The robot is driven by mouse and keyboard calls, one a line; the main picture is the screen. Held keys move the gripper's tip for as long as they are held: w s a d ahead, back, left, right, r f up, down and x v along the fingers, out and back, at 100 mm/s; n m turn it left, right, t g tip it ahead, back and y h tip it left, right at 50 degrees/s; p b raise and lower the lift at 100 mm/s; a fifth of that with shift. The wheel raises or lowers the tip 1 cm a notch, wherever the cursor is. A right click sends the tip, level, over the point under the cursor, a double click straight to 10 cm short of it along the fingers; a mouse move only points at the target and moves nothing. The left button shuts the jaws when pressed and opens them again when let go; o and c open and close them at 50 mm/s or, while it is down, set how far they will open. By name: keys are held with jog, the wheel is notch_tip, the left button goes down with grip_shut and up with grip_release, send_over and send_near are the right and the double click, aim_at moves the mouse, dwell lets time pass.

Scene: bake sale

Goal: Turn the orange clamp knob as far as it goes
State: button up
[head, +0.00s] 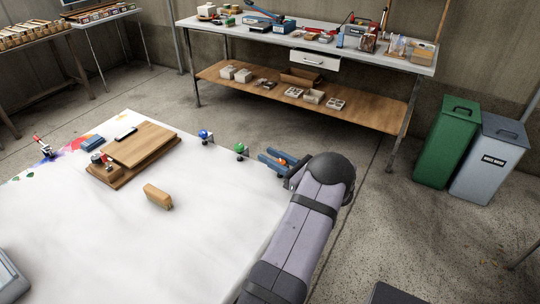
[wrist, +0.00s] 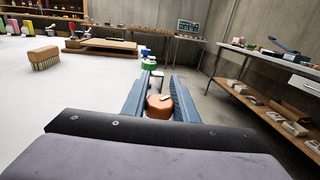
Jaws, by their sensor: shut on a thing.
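The orange clamp knob (wrist: 159,106) sits between the two blue fingers of my gripper (wrist: 158,98) in the wrist view. My gripper is shut on it. A pale mark shows on the knob's top. In the head view my gripper (head: 273,160) is at the right edge of the white table, and a bit of the orange knob (head: 283,161) shows between the fingers. A green clamp knob (head: 241,149) and a blue clamp knob (head: 205,134) stand further along the same table edge. The lower part of the orange clamp is hidden by my gripper.
The white table (head: 120,240) holds a wooden brush (head: 158,196), a wooden board (head: 142,144), a blue block (head: 92,142) and paint stains. A workbench (head: 330,48) stands behind. A green bin (head: 447,140) and a grey bin (head: 489,160) stand at right. Open floor lies beyond the table edge.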

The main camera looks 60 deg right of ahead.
jog(key=m+h, duration=0.1)
jog(key=h, duration=0.1)
jog(key=d+m+g+h+p, duration=0.1)
jog(key=m+h, duration=0.1)
jog(key=shift+s+h, duration=0.1)
jog(key=shift+h, duration=0.3)
jog(key=shift+s+d+m+g+h+b, duration=0.15)
jog(key=shift+d+m+g+h+b, duration=0.05)
jog(key=shift+m+g+h, duration=0.6)
jog(key=shift+s+d+m+g+h+b, duration=0.15)
jog(key=shift+m+g+h, duration=0.45)
jog(key=shift+h, duration=0.35)
jog(key=shift+s+d+m+g+h+b, duration=0.15)
jog(key=shift+d+m+g+h+b, duration=0.05)
jog(key=shift+m+g+h, duration=0.55)
jog(key=o, duration=1.1)
jog(key=shift+c, duration=0.2)
jog(key=shift+b+v, duration=0.35)
jog(key=shift+v, duration=3.3)
jog(key=shift+f, duration=0.1)
